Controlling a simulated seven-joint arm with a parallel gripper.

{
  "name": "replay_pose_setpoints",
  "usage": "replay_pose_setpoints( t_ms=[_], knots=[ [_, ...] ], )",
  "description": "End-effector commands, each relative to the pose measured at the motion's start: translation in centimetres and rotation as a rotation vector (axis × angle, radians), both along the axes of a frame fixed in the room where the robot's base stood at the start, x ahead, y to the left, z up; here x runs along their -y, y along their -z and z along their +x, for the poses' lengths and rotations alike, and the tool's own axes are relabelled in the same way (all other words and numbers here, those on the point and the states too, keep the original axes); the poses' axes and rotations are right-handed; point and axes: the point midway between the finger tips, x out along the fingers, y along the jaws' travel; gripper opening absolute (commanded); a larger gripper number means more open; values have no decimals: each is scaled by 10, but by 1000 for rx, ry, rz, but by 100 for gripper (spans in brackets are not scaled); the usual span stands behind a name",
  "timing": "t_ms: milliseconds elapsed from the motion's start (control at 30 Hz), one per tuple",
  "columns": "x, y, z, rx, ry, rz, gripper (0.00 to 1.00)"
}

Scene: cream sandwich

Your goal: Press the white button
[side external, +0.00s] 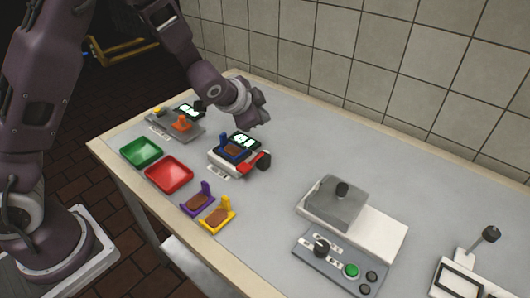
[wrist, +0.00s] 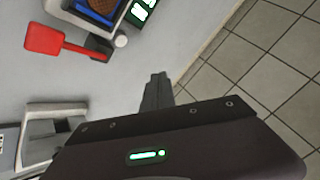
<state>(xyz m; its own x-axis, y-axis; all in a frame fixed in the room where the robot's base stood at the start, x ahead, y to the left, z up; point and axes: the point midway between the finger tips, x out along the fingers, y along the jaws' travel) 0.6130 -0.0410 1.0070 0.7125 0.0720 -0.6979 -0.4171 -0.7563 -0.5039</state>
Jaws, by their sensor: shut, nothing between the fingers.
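In the side view this looks like the white device (side external: 222,168) with a lit display (side external: 243,140); I cannot make out the button there. My gripper (side external: 260,118) hangs above the counter, just behind and to the right of that device. Its fingers (wrist: 157,88) are closed together and empty in the wrist view, apart from the button.
A red-and-black tool (side external: 252,164) lies against the device, which carries a blue holder (side external: 230,150). Green (side external: 141,152) and red (side external: 169,174) trays, purple (side external: 198,200) and yellow (side external: 217,217) holders line the front edge. A grey lidded machine (side external: 335,203) stands right. The tiled wall is behind.

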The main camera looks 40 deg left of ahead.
Motion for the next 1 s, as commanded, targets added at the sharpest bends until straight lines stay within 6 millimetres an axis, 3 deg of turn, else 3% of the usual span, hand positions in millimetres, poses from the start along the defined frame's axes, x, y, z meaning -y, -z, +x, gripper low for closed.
replay_pose_setpoints(
  t_ms=[433,1000],
  knots=[
    [0,9,1,0,6,5,0],
    [0,83,1,-1,5,5,0]
  ],
)
